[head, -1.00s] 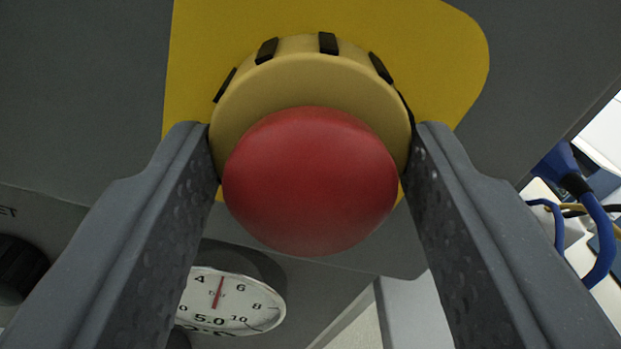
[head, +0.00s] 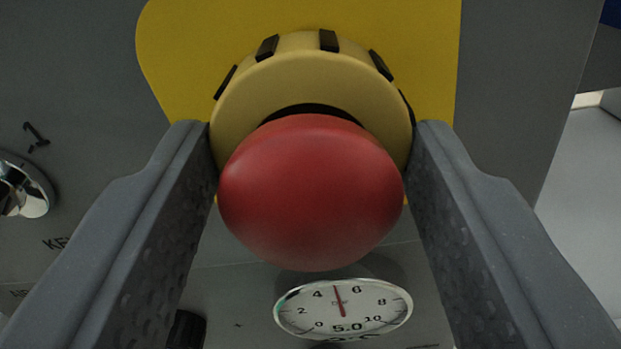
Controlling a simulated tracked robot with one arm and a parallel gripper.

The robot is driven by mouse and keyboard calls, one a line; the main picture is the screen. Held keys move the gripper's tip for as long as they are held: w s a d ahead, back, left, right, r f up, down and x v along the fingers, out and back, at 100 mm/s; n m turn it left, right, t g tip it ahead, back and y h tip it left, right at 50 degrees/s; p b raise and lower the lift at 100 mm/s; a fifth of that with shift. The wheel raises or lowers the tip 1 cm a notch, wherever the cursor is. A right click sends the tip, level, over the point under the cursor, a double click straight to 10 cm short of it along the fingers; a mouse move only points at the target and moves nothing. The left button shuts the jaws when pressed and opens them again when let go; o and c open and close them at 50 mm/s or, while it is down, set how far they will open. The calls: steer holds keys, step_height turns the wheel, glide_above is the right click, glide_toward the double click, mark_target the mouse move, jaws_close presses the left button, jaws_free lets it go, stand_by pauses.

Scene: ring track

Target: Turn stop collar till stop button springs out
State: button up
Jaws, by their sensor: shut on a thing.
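The stop collar (head: 325,76) is a yellow ring with several black ribs around its side, in the upper middle of the head view. The red stop button (head: 310,190) sits in its middle and stands out from the collar. A dark gap shows between the button's upper edge and the collar face. My gripper (head: 311,145) is shut on the collar, one grey finger at its left side and one at its right. The button lies between the fingers. The collar's lower part is hidden behind the button.
A yellow plate (head: 200,50) lies behind the collar on a grey panel (head: 70,90). A round white gauge (head: 343,308) is below the button. A silver key switch (head: 22,188) is at the far left. A pale open area shows at the right.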

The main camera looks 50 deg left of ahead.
steer(key=shift+s+f, duration=0.1)
steer(key=shift+f, duration=0.15)
steer(key=o, duration=1)
steer(key=shift+r, duration=0.1)
steer(key=b+v, duration=0.1)
steer(key=v, duration=1.2)
steer(key=shift+s+d+b, duration=0.25)
steer(key=shift+b, duration=0.1)
